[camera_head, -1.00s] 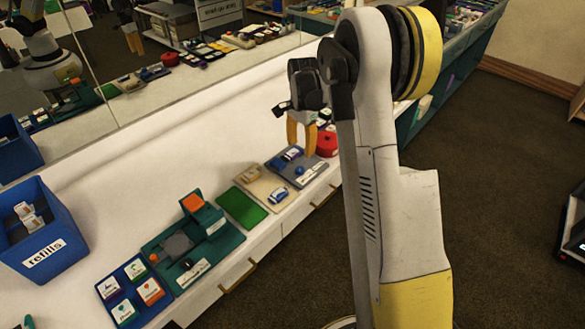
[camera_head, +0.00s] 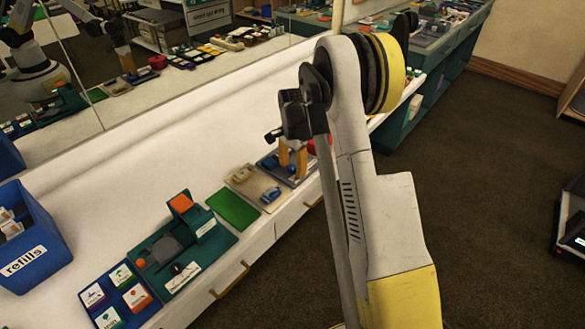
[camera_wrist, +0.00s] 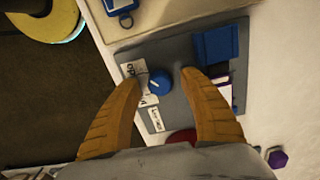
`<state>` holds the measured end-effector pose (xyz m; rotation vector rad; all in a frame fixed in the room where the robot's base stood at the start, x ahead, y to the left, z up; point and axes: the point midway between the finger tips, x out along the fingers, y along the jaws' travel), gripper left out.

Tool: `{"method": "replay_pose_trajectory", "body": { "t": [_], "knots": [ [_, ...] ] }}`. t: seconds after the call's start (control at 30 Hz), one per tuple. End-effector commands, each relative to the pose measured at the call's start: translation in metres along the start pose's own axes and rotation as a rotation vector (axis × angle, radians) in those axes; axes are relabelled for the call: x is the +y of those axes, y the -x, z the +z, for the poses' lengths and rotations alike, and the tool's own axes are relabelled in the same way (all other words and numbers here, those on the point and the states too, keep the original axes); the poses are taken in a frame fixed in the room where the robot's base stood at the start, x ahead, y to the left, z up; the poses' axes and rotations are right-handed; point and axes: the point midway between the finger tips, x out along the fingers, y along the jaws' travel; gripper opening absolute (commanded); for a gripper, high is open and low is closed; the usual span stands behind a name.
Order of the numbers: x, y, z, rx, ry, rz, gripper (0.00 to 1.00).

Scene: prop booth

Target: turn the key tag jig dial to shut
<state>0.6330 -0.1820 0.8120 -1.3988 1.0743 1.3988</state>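The key tag jig is a grey board (camera_wrist: 178,112) with a round blue dial (camera_wrist: 159,83), a raised blue block (camera_wrist: 216,44) and white labels beside the dial. The label print is too blurred to read. In the head view the jig (camera_head: 274,176) lies toward the far end of the row of boards, partly hidden by my fingers. My gripper (camera_wrist: 161,76) is open, its two orange fingers over the board with the dial between them, nearer the left fingertip. I cannot tell whether either finger touches it. The gripper also shows in the head view (camera_head: 292,160).
A beige board (camera_head: 254,186) with a blue item, a green mat (camera_head: 234,208) and a teal jig (camera_head: 183,243) lie along the counter. A red round object (camera_head: 316,146) sits just beyond the key tag jig. A blue refills bin (camera_head: 35,238) stands at left.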

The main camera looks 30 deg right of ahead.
Motion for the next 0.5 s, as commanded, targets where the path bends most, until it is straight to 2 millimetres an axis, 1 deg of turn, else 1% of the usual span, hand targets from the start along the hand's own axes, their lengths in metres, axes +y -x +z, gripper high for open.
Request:
{"method": "replay_pose_trajectory", "body": {
  "t": [0.03,0.07,0.1,0.13,0.17,0.5],
  "knots": [
    [0.0,0.0001,0.0,0.0,0.0,0.0,0.36],
    [0.0,0.0002,0.0,0.0,0.0,0.0,0.27],
    [0.0,0.0002,0.0,0.0,0.0,0.0,0.15],
    [0.0,0.0002,0.0,0.0,0.0,0.0,0.06],
    [0.0,0.0002,0.0,0.0,0.0,0.0,0.0],
    [0.0,0.0003,0.0,0.0,0.029,0.0,0.0]
  ]
}}
